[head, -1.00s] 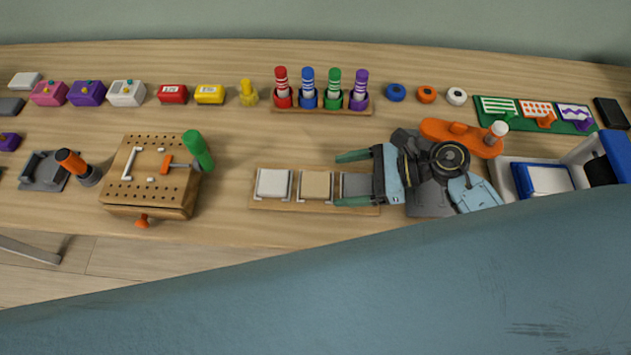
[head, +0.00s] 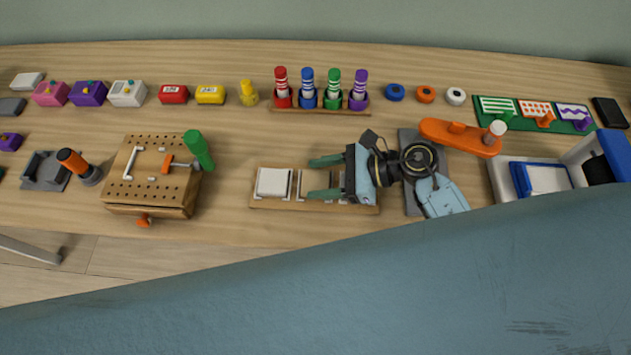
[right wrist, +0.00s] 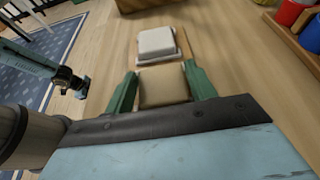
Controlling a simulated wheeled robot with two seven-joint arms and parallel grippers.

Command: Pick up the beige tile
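The beige tile (right wrist: 163,86) lies between the two green fingers of my right gripper (right wrist: 162,84) in the right wrist view. The fingers sit against its opposite sides with no clear gap, so the gripper looks shut on it. In the head view my right gripper (head: 325,178) is over the middle place of the wooden tile board (head: 258,203). The fingers partly cover the beige tile there, and I cannot tell how far it is off the board. A teal arm with a black joint, probably my left one, shows at the left of the right wrist view; its fingers are not clear.
A white tile (head: 273,182) lies beside the beige one. A pegboard block (head: 150,185) with a green-handled tool stands to the left. Colored markers (head: 308,85) stand in holders behind. An orange piece (head: 460,135) and a white-blue box (head: 545,178) are to the right.

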